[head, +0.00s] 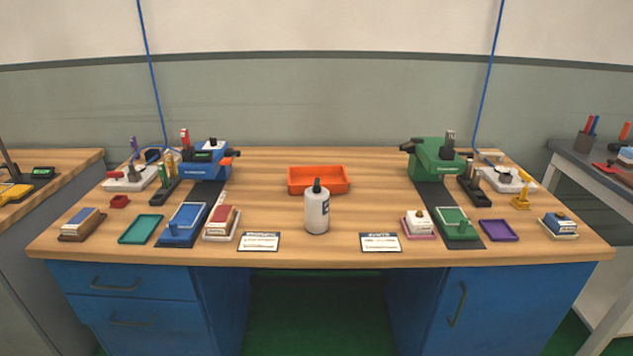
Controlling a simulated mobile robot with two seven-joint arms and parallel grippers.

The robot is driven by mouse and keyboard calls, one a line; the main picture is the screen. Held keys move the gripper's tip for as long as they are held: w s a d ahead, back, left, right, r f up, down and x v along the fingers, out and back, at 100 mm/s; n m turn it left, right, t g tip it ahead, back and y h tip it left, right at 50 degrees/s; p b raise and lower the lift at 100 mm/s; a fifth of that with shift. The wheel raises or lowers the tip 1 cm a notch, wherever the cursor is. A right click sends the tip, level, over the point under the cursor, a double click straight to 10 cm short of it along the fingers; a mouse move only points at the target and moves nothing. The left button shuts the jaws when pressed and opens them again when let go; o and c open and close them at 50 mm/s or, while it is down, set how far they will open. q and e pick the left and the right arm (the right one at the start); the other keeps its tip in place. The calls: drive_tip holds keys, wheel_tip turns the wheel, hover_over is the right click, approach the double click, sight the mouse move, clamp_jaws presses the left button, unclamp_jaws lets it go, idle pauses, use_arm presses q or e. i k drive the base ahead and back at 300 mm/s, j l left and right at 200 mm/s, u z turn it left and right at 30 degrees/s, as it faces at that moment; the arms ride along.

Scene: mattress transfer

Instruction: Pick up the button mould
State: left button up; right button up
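I cannot tell for sure which item is the button mould. Several small block-shaped pieces lie along the front of the wooden bench. A blue and white block (560,224) sits at the far right. A red and white block (221,220) lies left of centre, and a brown block with a blue top (81,222) at the far left. Their labels are too small to read. Neither gripper is in view.
A white bottle (317,212) stands before an orange tray (318,180). A blue machine (203,160) and a green machine (437,160) stand behind. A teal tray (140,229), purple tray (498,230) and two cards (259,241) (381,242) lie in front. The bench (350,215) is clear around the bottle.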

sight(316, 206)
drive_tip(key=i+j+u, duration=0.15)
drive_tip(key=i, duration=0.95)
drive_tip(key=k+j, duration=0.15)
drive_tip(key=k, duration=0.15)
drive_tip(key=i+l, duration=0.3)
drive_tip(key=i, duration=0.05)
